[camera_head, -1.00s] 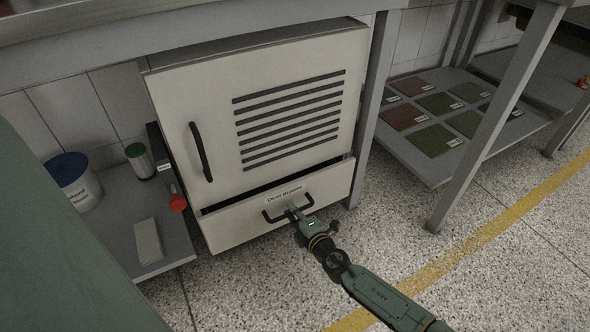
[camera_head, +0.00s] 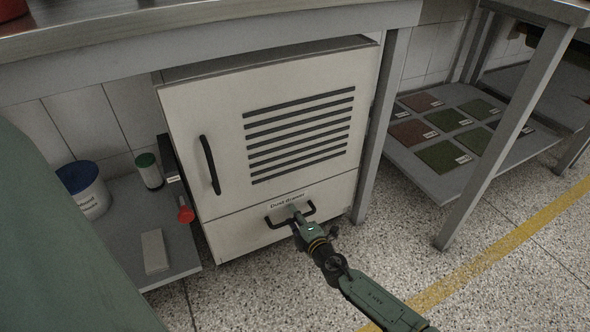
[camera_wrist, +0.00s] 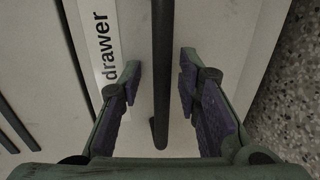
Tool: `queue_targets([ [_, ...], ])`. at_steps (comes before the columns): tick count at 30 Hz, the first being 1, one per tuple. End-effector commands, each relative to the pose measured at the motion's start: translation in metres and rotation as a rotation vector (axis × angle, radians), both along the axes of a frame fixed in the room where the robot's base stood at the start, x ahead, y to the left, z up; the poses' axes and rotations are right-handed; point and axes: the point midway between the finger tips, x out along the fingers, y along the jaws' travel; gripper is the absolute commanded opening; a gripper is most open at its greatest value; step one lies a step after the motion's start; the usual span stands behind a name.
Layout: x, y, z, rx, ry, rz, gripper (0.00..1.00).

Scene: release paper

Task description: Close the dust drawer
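The dust drawer (camera_head: 250,228) is the bottom front of a pale cabinet (camera_head: 205,112) under a bench. Its front looks flush with the cabinet door above, with only a thin seam between them. A dark bar handle (camera_head: 277,219) crosses the drawer front below a "Dust drawer" label (camera_head: 287,199). My gripper (camera_head: 298,215) is at the handle. In the wrist view my gripper (camera_wrist: 160,85) has its two fingers spread on either side of the handle bar (camera_wrist: 162,60), with gaps on both sides. The label (camera_wrist: 107,50) also shows there, beside the left finger.
A red knob (camera_head: 185,212) sticks out left of the cabinet. A low shelf there holds a blue-lidded tub (camera_head: 88,195), a green-capped jar (camera_head: 149,172) and a pale block (camera_head: 155,251). A bench leg (camera_head: 378,135) stands close on the right.

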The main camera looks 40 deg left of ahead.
Motion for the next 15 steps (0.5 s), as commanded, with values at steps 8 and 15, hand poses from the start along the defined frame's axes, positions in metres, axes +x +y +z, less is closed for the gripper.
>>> queue_targets([
  [8, -0.002, -0.007, 0.001, 0.0, -0.001, 0.0, 0.31],
  [15, -0.015, -0.043, 0.01, 0.0, 0.0, -0.004, 0.31],
])
